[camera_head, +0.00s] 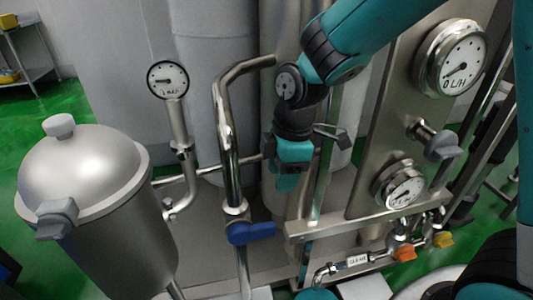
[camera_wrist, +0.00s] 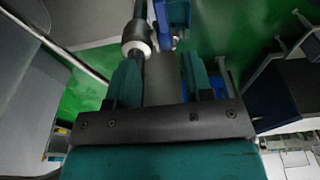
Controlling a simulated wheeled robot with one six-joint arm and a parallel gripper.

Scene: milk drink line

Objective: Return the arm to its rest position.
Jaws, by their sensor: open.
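My teal arm (camera_head: 365,38) reaches in from the upper right in the head view, bent at a dark joint. My gripper (camera_head: 289,180) hangs below that joint, in front of the steel pipework and right of a bent pipe. In the wrist view my gripper (camera_wrist: 165,75) shows two teal fingers spread apart, with nothing held between them. A steel pipe fitting (camera_wrist: 137,46) and a blue part (camera_wrist: 174,15) lie beyond the fingertips.
A bent steel pipe (camera_head: 224,125) with a blue valve handle (camera_head: 252,233) stands close left of my gripper. A gauge panel (camera_head: 385,130) stands to the right. A lidded steel vessel (camera_head: 100,225) is at left, beside a small gauge (camera_head: 167,80). Orange (camera_head: 404,254) and yellow (camera_head: 443,240) valve handles sit low right.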

